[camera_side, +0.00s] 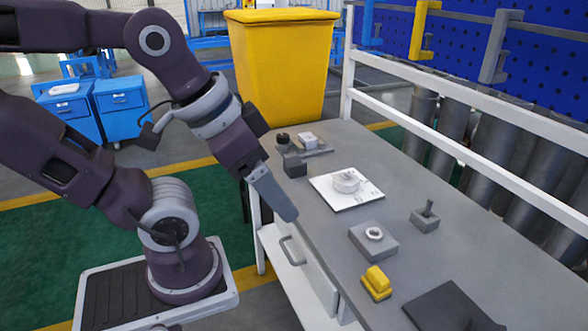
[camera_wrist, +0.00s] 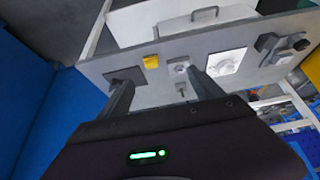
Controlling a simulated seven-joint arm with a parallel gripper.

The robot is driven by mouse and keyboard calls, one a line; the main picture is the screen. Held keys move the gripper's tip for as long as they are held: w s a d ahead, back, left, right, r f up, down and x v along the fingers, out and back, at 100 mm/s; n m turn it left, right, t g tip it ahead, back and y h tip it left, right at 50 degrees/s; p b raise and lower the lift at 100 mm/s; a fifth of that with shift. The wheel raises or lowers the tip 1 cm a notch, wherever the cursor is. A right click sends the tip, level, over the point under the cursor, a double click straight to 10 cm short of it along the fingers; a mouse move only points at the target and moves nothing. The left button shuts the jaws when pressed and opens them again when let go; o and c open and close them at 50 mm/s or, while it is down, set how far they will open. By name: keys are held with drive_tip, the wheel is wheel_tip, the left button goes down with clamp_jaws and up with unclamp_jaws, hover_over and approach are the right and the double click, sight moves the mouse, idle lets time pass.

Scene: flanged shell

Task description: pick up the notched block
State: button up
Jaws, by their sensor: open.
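The yellow block (camera_side: 376,284) has a stepped, notched-looking top; I take it as the notched block. It sits on the grey table between the grey block with a ring and the dark square pad. In the wrist view it is a small yellow shape (camera_wrist: 150,61) beyond the fingers, between their lines. My gripper (camera_side: 287,214) is above the table's near-left edge, left of and above the block, and apart from it. In the wrist view both fingers of my gripper (camera_wrist: 162,90) are spread with nothing between them. The block's finer shape is too small to tell.
Near the block are a grey block with a ring (camera_side: 373,240), a dark square pad (camera_side: 447,309) and a small pegged block (camera_side: 425,217). Farther back are a white plate (camera_side: 330,196) bearing a round white part, and dark fixtures (camera_side: 294,163). A white rail (camera_side: 470,152) borders the far side.

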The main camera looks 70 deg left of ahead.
drive_tip(key=shift+o, duration=0.4)
drive_tip(key=m+g+y, duration=0.7)
drive_tip(key=m+y, duration=0.4)
drive_tip(key=m, duration=0.1)
hover_over(299, 168)
drive_tip(key=s+d, duration=0.4)
drive_tip(key=d, duration=0.7)
wheel_tip(299, 168, down, 16)
drive_tip(key=r, duration=0.1)
drive_tip(key=w+a+f+m, duration=0.1)
drive_tip(key=a+f+m, duration=0.1)
drive_tip(key=f, duration=0.1)
drive_tip(key=w+a+f+m+t+y, duration=0.1)
drive_tip(key=a+f+m, duration=0.1)
drive_tip(key=f, duration=0.1)
drive_tip(key=w+a+f+m, duration=0.1)
drive_tip(key=a+f+m, duration=0.1)
drive_tip(key=f, duration=0.2)
drive_tip(key=shift+w+a+y, duration=0.2)
drive_tip(key=shift+w+y, duration=0.2)
drive_tip(key=x, duration=0.6)
drive_tip(key=shift+w+a+r, duration=0.1)
drive_tip(key=shift+w+a, duration=0.1)
drive_tip(key=shift+a, duration=0.25)
clamp_jaws()
drive_tip(key=shift+r, duration=0.1)
